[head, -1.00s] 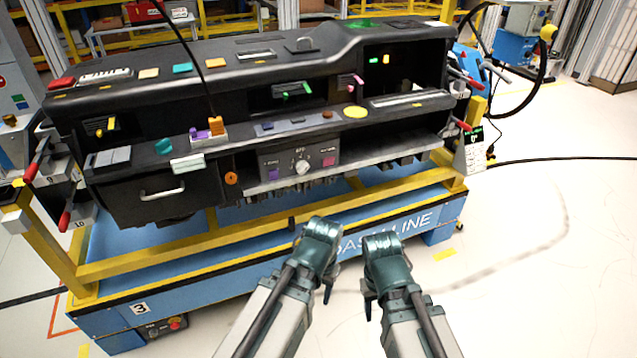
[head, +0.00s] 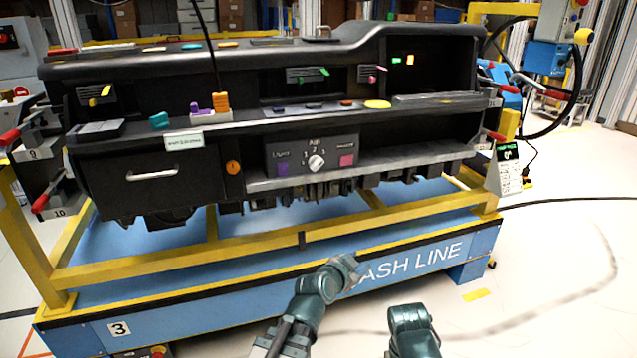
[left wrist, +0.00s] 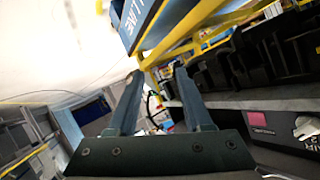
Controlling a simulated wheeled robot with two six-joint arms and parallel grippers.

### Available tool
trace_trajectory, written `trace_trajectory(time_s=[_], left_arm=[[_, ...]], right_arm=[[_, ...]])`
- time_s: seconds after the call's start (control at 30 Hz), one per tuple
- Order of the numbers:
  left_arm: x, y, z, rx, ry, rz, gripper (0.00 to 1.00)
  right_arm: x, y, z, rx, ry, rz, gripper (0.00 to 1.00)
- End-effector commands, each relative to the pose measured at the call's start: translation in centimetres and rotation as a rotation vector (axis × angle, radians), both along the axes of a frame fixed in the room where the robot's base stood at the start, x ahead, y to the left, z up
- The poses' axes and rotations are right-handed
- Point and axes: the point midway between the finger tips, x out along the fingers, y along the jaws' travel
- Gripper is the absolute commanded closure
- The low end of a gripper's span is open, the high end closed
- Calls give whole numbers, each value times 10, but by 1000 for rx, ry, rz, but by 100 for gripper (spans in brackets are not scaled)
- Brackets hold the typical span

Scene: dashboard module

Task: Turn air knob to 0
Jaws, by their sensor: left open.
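The AIR knob (head: 316,162) is a small white dial on a dark panel (head: 300,172) marked with numbers, between a purple button and a pink button. I cannot read its pointer exactly. It also shows as a white knob at the right edge of the left wrist view (left wrist: 306,128). My left gripper (head: 347,268) is low in front of the module, below and slightly right of the knob, apart from it. In the left wrist view its two fingers (left wrist: 158,74) are spread with nothing between them. My right arm shows at the bottom; its fingers do not show.
The panel sits in the black dashboard module (head: 200,187) above a yellow frame rail (head: 200,262) and a blue base (head: 230,310). The rail runs below the panel. A drawer handle (head: 152,175) is to the left. Floor to the right is mostly clear.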

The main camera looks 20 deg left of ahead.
Motion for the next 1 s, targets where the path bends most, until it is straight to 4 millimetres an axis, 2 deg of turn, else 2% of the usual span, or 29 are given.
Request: trace_trajectory(time_s=[0.1, 0.2, 0.3, 0.4, 0.6, 0.77, 0.87, 1.0], left_arm=[[18, 10, 52, 86, -276, 56, 50], [23, 30, 91, 177, -461, 159, 50], [20, 54, 118, 268, -582, 284, 50], [13, 76, 135, 347, -648, 398, 50], [2, 100, 148, 436, -685, 528, 50], [2, 103, 150, 448, -688, 545, 50], [7, 104, 152, 447, -688, 545, 50], [26, 110, 158, 449, -688, 545, 50]], right_arm=[[0, 0, 0, 0, 0, 0, 50], [0, 0, 1, 0, 0, 0, 50], [0, 0, 0, 0, 0, 0, 50], [0, 0, 0, 0, 0, 0, 50], [0, 0, 0, 0, 0, 0, 50], [0, 0, 1, 0, 0, 0, 50], [0, 0, 3, 0, 0, 0, 50], [0, 0, 9, -1, 0, -2, 50]])
